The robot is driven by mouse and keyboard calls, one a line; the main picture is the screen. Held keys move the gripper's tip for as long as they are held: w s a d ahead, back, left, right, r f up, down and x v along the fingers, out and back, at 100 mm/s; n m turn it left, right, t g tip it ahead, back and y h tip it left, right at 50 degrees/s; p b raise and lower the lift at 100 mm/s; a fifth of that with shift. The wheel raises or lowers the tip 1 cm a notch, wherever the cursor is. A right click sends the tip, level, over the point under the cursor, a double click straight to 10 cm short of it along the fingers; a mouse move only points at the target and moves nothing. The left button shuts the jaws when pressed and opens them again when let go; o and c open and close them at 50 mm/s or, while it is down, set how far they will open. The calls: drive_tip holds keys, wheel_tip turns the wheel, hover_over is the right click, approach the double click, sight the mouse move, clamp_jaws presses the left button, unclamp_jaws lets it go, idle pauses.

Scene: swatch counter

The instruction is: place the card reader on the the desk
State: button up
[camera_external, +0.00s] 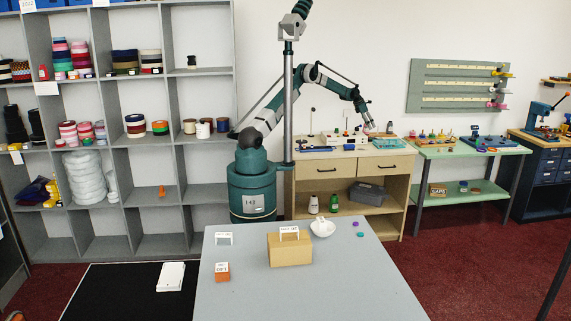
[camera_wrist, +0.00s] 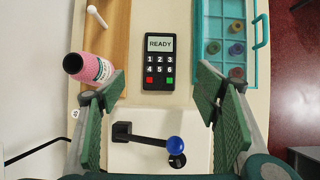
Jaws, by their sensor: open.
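The card reader (camera_wrist: 158,57) lies in the wrist view with its screen reading READY, on a cream worktop (camera_wrist: 142,103). In the external view this worktop is the top of a wooden drawer unit (camera_external: 352,150) by the back wall; the reader is too small to make out there. My gripper (camera_wrist: 163,82) is open above the worktop, with its fingers to either side of the reader's lower end and nothing between them. It also shows over the unit's right half in the external view (camera_external: 374,126). A grey table (camera_external: 330,285) stands in front; which surface is the desk is unclear.
A pink thread cone (camera_wrist: 90,68) lies left of the reader. A teal tray (camera_wrist: 208,74) with several rings is at its right. A blue-knobbed lever (camera_wrist: 150,140) stands below. On the grey table are a tan box (camera_external: 290,251), white bowl (camera_external: 322,229) and orange block (camera_external: 222,272).

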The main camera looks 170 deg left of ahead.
drive_tip(key=a+f+b, duration=0.2)
drive_tip(key=shift+a+f+h, duration=0.15)
drive_tip(key=shift+f+h, duration=0.15)
drive_tip(key=shift+h, duration=0.1)
drive_tip(key=shift+a+f+h, duration=0.25)
drive_tip(key=shift+a+h, duration=0.05)
drive_tip(key=shift+a, duration=0.1)
drive_tip(key=shift+b+x, duration=0.3)
drive_tip(key=shift+x, duration=1)
drive_tip(key=shift+f, duration=0.15)
drive_tip(key=shift+x, duration=2.45)
drive_tip(key=shift+d, duration=0.15)
